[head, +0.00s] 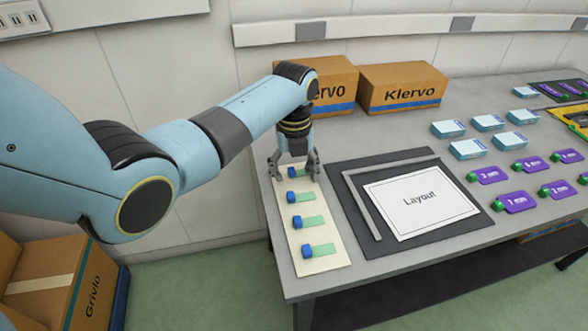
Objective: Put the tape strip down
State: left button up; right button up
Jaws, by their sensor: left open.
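A cream board (325,265) lies at the left end of the grey table. On it several green tape strips with blue ends lie in a column, such as the nearest strip (319,250), the one above it (309,222) and a third (301,197). My left gripper (295,174) points down at the far end of the board. It is open, with its fingers on either side of the farthest strip (294,172). That strip appears to lie on the board, partly hidden by the gripper; I cannot tell whether the fingers touch it. My right gripper is not in view.
A dark mat (468,233) with a grey L-shaped bar (362,207) and a "Layout" sheet (420,202) lies to the right. Beyond are purple tags (516,201) and light-blue boxes (468,149). Klervo cartons (402,87) stand at the back.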

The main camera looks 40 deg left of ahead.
pick_arm(q)
jog(key=shift+o, duration=0.5)
jog(key=shift+w, duration=0.1)
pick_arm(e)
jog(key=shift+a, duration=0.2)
pick_arm(q)
jog(key=shift+r, duration=0.15)
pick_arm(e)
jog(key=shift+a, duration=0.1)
pick_arm(q)
jog(key=shift+r, duration=0.3)
notch_tip(320, 180, up, 11)
jog(key=shift+r, duration=0.2)
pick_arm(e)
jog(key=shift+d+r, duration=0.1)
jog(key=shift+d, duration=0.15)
pick_arm(q)
jog(key=shift+f, duration=0.1)
